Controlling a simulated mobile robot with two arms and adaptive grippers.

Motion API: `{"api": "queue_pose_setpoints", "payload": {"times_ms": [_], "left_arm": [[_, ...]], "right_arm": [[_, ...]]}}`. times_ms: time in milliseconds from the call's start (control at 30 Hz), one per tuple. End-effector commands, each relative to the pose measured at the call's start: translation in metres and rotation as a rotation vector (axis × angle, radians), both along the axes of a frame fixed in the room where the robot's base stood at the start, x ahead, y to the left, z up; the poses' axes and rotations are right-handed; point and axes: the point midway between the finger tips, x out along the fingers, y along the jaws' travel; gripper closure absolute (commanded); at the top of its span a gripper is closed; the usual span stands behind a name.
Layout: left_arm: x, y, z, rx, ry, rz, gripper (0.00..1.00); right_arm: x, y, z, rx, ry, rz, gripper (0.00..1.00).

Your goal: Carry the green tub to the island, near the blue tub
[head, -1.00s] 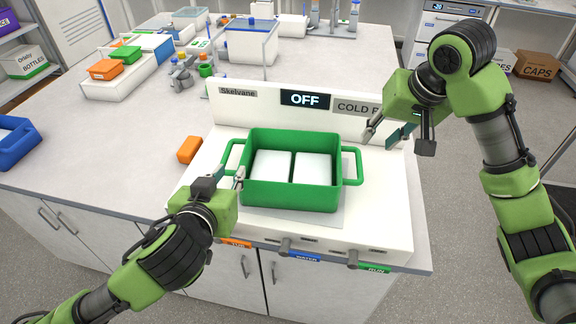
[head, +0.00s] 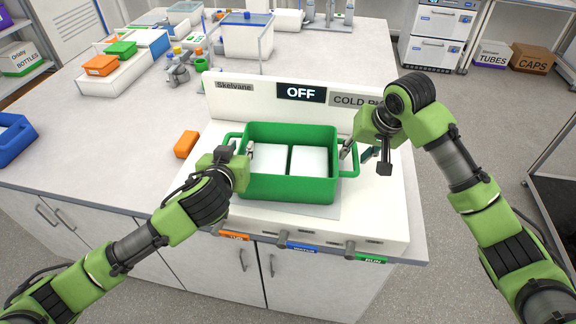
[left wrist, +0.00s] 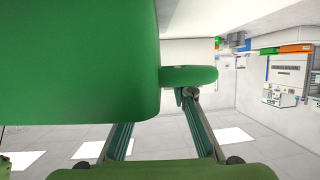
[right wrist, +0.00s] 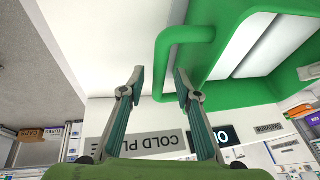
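The green tub (head: 290,188) stands upright on the white cold plate, with a loop handle at each end and two white blocks inside. My left gripper (head: 241,150) is at its left handle, fingers apart. In the left wrist view the fingers (left wrist: 155,115) reach the handle (left wrist: 190,76) beside the tub wall; contact cannot be told. My right gripper (head: 356,150) is open at the right handle. In the right wrist view its fingertips (right wrist: 160,78) are apart, one overlapping the handle loop (right wrist: 170,62). A blue tub (head: 14,140) sits on the counter at the far left, cut by the frame.
The cold plate (head: 385,215) has an upright panel reading OFF behind the tub. An orange block (head: 187,143) lies left of it. Racks, bottles and a clear-sided box (head: 247,42) stand farther back.

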Motion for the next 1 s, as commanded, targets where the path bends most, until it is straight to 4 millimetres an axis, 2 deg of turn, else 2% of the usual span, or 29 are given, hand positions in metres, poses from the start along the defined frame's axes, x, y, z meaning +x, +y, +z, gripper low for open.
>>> {"api": "queue_pose_setpoints", "payload": {"times_ms": [133, 467, 567, 600, 1000], "left_arm": [[0.009, -0.0007, -0.0036, 0.001, 0.0, -0.001, 0.77], [0.0111, -0.0007, -0.0046, 0.0, 0.0, -0.001, 0.77], [0.011, -0.0007, -0.0046, 0.0, 0.0, -0.001, 1.0], [0.011, -0.0007, -0.0046, 0.0, 0.0, -0.001, 1.0], [0.0114, -0.0007, -0.0016, -0.001, -0.005, -0.002, 1.0]], "right_arm": [[0.0036, 0.0016, -0.0092, -0.001, 0.0, 0.0, 0.7], [0.0044, 0.002, -0.0113, 0.0, 0.0, 0.0, 0.7], [0.0044, 0.002, -0.0112, 0.0, 0.0, 0.0, 0.93], [0.0044, 0.002, -0.0111, 0.0, 0.0, 0.0, 1.0], [0.0051, 0.0021, -0.0087, 0.001, -0.003, 0.0, 1.0]]}}
